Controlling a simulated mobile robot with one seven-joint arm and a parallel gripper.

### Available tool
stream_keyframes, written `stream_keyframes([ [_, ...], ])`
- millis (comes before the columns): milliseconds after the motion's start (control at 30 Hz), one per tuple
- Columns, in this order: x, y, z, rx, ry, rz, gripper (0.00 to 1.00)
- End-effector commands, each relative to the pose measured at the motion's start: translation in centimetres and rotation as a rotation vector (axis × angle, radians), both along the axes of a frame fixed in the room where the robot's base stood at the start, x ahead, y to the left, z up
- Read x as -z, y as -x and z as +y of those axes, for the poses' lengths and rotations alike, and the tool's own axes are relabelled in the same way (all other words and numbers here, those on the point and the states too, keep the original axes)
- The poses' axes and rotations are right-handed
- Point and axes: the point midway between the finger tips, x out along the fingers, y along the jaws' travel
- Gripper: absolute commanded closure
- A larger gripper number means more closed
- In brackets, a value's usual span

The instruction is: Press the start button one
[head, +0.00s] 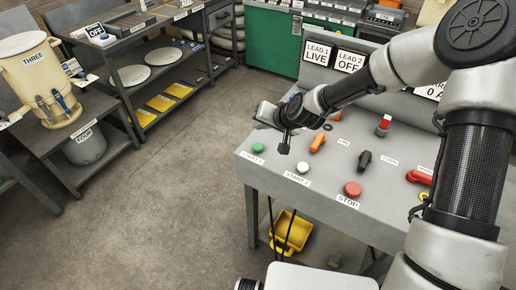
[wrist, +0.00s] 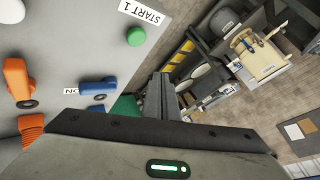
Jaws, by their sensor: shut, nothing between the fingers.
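The start button one is a green round button (head: 258,148) at the left corner of the grey sloped control panel (head: 325,192), with a START 1 label just below it. The green button also shows in the wrist view (wrist: 136,37), beside its label (wrist: 142,12). My gripper (head: 284,147) is shut and empty, above the panel, a little right of the green button in the head view. It appears apart from the button. In the wrist view the closed fingers (wrist: 161,97) point away from the camera and are not on the button.
A white START 2 button (head: 303,167), a red STOP button (head: 352,188), an orange knob (head: 317,142) and a black knob (head: 364,160) share the panel. A yellow bin (head: 292,229) sits beneath. Shelves and a bench stand at left; the floor between is clear.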

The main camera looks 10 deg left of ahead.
Motion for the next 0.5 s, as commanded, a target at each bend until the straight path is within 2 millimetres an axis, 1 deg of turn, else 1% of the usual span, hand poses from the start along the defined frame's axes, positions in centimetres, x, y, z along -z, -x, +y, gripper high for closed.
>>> stream_keyframes([
  [33,1.2,0.1,0.0,0.000,0.000,0.002,1.00],
  [300,5.2,0.0,0.0,0.001,0.000,0.001,1.00],
  [400,6.0,0.0,0.0,0.000,0.000,0.000,1.00],
  [500,6.3,0.0,0.0,0.000,0.000,0.000,1.00],
])
